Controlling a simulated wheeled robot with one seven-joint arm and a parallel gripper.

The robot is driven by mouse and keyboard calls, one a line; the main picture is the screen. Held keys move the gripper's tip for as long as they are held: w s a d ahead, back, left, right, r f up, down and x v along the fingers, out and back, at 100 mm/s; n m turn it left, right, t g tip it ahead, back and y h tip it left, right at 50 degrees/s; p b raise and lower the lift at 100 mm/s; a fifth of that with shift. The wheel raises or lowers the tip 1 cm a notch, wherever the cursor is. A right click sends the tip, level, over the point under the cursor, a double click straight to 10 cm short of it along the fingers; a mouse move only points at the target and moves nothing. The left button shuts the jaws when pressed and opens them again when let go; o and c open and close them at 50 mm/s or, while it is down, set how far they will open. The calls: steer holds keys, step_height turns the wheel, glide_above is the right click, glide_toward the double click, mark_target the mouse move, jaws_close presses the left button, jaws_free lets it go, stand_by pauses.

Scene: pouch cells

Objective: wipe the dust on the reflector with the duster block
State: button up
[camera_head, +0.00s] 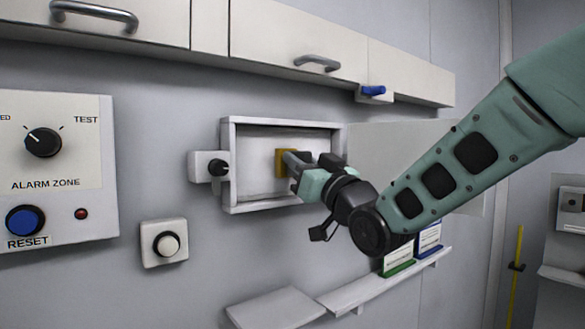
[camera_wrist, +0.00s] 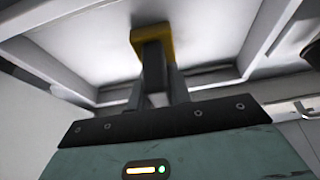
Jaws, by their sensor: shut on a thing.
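The duster block (camera_head: 280,163) is yellow and sits at the fingers of my gripper (camera_head: 291,160), inside a shallow open wall box (camera_head: 228,165). In the wrist view the yellow duster block (camera_wrist: 136,38) is at the tips of the gripper fingers (camera_wrist: 157,60), against or very near the pale back panel. My gripper is shut on the duster block. The pale panel (camera_wrist: 215,40) inside the box appears to be the reflector. I cannot make out dust on it clearly. Part of the panel is hidden behind my gripper.
The box's door (camera_head: 400,140) stands open to the right. A black knob (camera_head: 218,168) is at the box's left side. Cabinets (camera_head: 300,40) with handles run above. A shelf (camera_head: 385,283) with cards is below. An alarm panel (camera_head: 70,215) is at the left.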

steer(key=shift+w+d+f+b, duration=0.1)
steer(key=shift+w+d+b, duration=0.4)
steer(key=shift+d+b, duration=0.25)
steer(key=shift+s+a+b, duration=0.7)
steer(key=shift+a+b, duration=0.1)
steer(key=shift+a, duration=0.25)
steer(key=shift+s+a+b, duration=0.65)
steer(key=shift+a+b, duration=0.15)
steer(key=shift+a, duration=0.2)
steer(key=shift+s+a+b, duration=0.7)
steer(key=shift+a+b, duration=0.1)
steer(key=shift+a, duration=0.25)
steer(key=s+d+b, duration=0.3)
steer(key=s, duration=0.2)
steer(key=shift+d, duration=0.25)
